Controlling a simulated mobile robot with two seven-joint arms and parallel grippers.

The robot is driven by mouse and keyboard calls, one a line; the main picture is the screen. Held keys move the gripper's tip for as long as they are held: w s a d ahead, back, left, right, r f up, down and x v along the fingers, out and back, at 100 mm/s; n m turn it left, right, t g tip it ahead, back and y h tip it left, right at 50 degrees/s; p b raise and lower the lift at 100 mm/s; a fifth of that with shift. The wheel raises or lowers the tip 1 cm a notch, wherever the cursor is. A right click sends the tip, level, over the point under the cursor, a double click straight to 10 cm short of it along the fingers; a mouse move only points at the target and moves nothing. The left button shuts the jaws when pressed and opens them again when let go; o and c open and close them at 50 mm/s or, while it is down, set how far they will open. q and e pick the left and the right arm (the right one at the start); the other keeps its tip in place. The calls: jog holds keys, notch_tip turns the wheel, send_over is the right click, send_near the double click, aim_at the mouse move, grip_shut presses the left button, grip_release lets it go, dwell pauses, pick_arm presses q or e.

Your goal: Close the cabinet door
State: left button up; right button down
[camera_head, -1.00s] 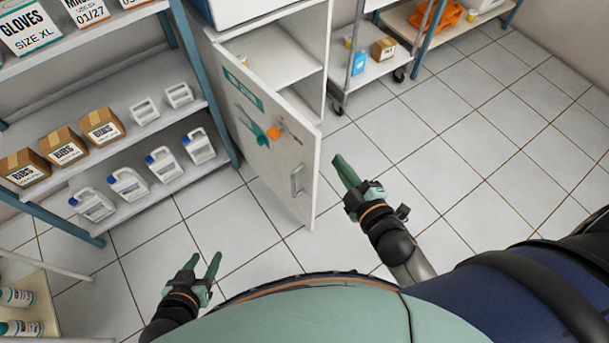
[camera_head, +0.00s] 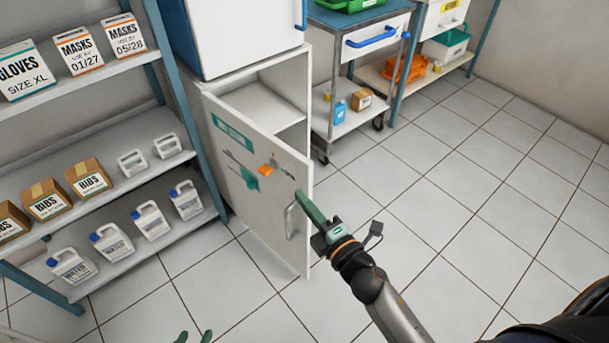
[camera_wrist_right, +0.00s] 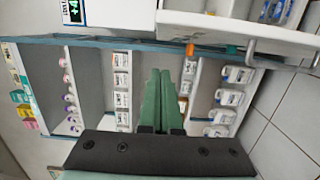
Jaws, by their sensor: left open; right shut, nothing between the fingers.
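The white cabinet door (camera_head: 240,165) stands open, swung out towards me from the white cabinet (camera_head: 300,75). Its metal handle (camera_head: 290,218) is near the free edge. Part of the cabinet's inside shows behind the door. My right gripper (camera_head: 301,197) is shut and empty, with its green fingertips close to the door's free edge by the handle; I cannot tell whether they touch. In the right wrist view its fingers (camera_wrist_right: 160,75) are together, and the door (camera_wrist_right: 240,32) with its handle (camera_wrist_right: 270,55) is at upper right. My left gripper (camera_head: 194,337) is open, only its fingertips showing at the bottom edge.
A shelf rack (camera_head: 110,180) with boxes, cartons and jugs stands left of the door. A wheeled cart (camera_head: 345,120) is right of the cabinet, with a workbench (camera_head: 440,75) beyond. The tiled floor (camera_head: 470,210) on the right is clear.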

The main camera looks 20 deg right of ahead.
aim_at(305, 176)
jog(key=w, duration=0.2)
jog(key=w+d, duration=0.1)
jog(key=w, duration=0.1)
jog(key=w+d, duration=0.1)
jog(key=w, duration=0.1)
jog(key=shift+w+d, duration=0.25)
jog(key=shift+w, duration=0.05)
